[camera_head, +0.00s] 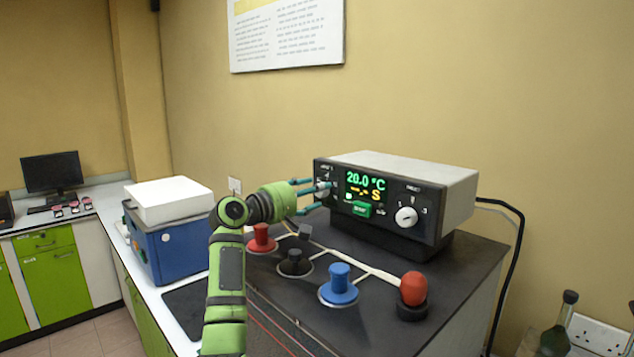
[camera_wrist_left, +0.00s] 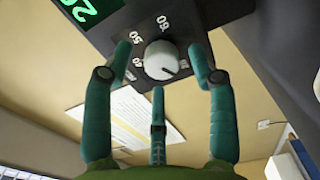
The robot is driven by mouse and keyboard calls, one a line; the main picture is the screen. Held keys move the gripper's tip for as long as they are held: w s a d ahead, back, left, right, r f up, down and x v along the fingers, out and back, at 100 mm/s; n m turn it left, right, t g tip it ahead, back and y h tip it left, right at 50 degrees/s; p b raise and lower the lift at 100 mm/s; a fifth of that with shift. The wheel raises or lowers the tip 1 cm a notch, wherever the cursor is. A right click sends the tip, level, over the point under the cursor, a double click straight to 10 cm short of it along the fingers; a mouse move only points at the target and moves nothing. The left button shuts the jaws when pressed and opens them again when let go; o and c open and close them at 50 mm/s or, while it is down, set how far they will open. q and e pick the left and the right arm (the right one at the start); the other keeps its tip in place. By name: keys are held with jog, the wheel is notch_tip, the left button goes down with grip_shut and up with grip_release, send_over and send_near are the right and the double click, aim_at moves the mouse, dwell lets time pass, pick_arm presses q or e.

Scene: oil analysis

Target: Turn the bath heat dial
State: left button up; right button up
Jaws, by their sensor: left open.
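The bath control unit (camera_head: 450,190) is a grey and black box whose screen (camera_head: 364,186) reads 20.0 °C. A light grey dial (camera_wrist_left: 161,59) with a scale showing 50 and 60 sits at the left of its front panel, mostly hidden by my fingers in the head view. My left gripper (camera_head: 318,191) is at this dial. In the left wrist view its teal fingers (camera_wrist_left: 158,74) are open, two on either side of the dial and one below, with visible gaps. A second, white dial (camera_head: 406,216) is at the panel's right. My right gripper is out of view.
A blue box with a white lid (camera_head: 170,200) stands left. A green bottle (camera_head: 556,333) is at lower right.

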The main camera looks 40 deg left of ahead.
pick_arm(q)
jog(key=shift+w+f, duration=0.1)
jog(key=shift+w, duration=0.6)
jog(key=shift+s, duration=0.1)
jog(key=c, duration=1.1)
jog(key=shift+m+b, duration=4.1)
jog(key=shift+m, duration=1.7)
jog(key=shift+c, duration=0.2)
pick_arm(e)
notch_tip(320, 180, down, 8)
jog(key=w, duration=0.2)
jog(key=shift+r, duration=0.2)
pick_arm(q)
jog(key=shift+r, duration=0.2)
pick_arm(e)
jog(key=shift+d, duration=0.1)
